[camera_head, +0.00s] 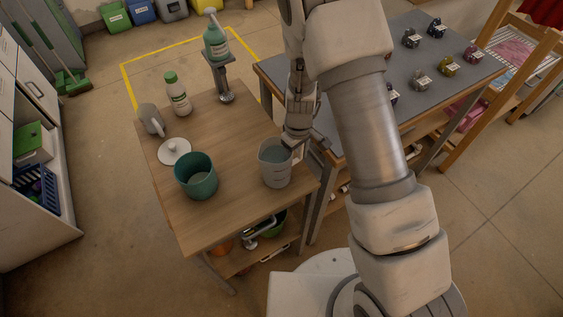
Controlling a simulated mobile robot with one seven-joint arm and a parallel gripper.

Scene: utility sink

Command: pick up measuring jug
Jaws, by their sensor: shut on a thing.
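The measuring jug (274,168) is a pale grey, translucent-looking vessel near the right edge of the wooden table (233,215). It looks upright; I cannot tell whether its base touches the tabletop. My gripper (291,138) reaches down from above to the jug's upper right side and is shut on it. The fingertips and the jug's handle are partly hidden by the gripper and arm.
A green pot (196,177) stands left of the jug, with a white lid (174,151), a grey mug (151,119) and a white bottle (178,95) behind. A green pump bottle (216,43) stands on a stand. A grey-topped table (425,85) adjoins at right.

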